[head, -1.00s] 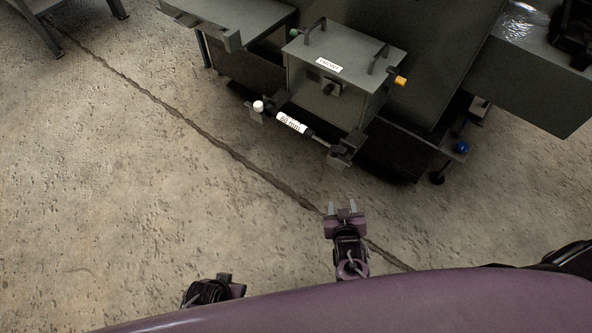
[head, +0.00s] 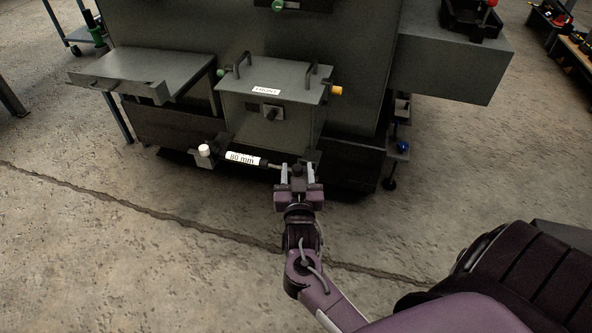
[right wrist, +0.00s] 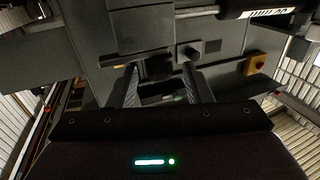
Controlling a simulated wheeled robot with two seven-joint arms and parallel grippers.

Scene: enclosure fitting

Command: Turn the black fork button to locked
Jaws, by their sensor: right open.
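My right gripper (head: 298,168) is open at the right end of the labelled 80 mm bar (head: 243,158), in front of the grey box. A small black knob, which looks like the black fork button (head: 297,171), shows between its two fingers; I cannot tell whether they touch it. In the right wrist view my gripper (right wrist: 160,66) has its fingers apart, with a dark block (right wrist: 158,68) between and beyond them. Which way the button is turned cannot be made out. A white button (head: 204,150) is at the bar's left end. My left gripper is out of view.
The grey box marked FRONT (head: 265,91) has a black knob (head: 269,112), two handles and an orange side knob (head: 335,90). A grey shelf (head: 140,72) juts out at left. A blue knob (head: 402,147) is at right. The floor in front is clear.

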